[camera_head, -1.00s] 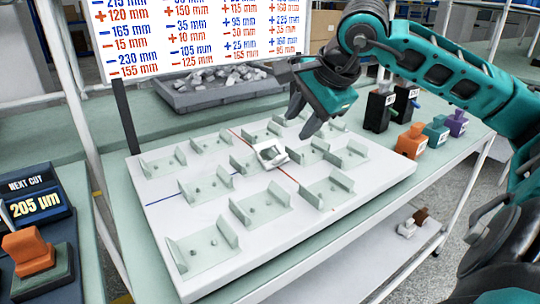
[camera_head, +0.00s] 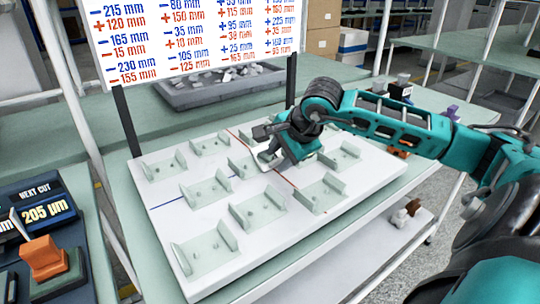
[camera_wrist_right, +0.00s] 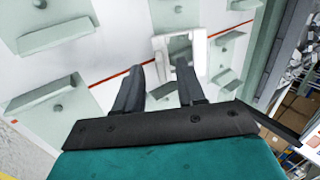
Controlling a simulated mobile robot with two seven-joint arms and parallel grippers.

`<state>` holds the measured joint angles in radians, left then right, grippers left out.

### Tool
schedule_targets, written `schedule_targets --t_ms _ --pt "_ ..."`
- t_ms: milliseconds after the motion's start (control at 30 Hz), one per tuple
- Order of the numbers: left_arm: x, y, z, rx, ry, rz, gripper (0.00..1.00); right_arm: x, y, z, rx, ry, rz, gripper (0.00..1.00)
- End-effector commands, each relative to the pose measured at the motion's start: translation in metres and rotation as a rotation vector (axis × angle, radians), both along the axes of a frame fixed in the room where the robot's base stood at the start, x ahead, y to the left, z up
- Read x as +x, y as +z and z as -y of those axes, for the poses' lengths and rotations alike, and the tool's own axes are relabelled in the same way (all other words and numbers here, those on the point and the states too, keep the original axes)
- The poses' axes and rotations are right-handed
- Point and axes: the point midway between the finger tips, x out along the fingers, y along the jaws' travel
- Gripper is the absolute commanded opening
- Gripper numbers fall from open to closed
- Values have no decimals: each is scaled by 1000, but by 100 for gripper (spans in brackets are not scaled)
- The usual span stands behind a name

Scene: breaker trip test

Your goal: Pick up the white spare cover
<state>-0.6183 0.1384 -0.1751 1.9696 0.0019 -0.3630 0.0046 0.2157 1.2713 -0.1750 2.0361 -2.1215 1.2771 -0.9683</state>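The white spare cover (camera_head: 268,160), a square frame-like piece, sits on the white board (camera_head: 165,222) near the crossing of the red and blue lines. My right gripper (camera_head: 274,146) is low over it and partly hides it in the head view. In the right wrist view, the cover (camera_wrist_right: 200,50) appears just beyond the fingertips of my right gripper (camera_wrist_right: 158,68). The fingers are apart with nothing between them; one overlaps the cover's opening in the picture. Whether they touch it I cannot tell. My left gripper is out of view.
Several pale green trays with upright walls (camera_head: 208,246) surround the cover on the board. A grey bin of scraps (camera_head: 220,84) and a number sign (camera_head: 190,40) stand behind. An orange block (camera_head: 42,256) is at the left; coloured blocks at the right are partly hidden by my arm.

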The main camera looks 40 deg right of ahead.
Motion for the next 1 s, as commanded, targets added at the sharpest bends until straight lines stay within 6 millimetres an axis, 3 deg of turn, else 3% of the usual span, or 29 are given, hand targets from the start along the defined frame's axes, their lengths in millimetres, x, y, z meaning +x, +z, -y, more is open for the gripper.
schedule_targets --t_ms 167,400,800,1000 --pt "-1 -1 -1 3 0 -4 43 8 -12 0 0 1 2 39" --pt "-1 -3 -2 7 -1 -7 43 9 -13 0 -2 1 1 39" --pt "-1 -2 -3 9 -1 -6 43 8 -12 0 -1 1 1 2" --pt "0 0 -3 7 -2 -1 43 8 -13 0 -1 1 1 0"
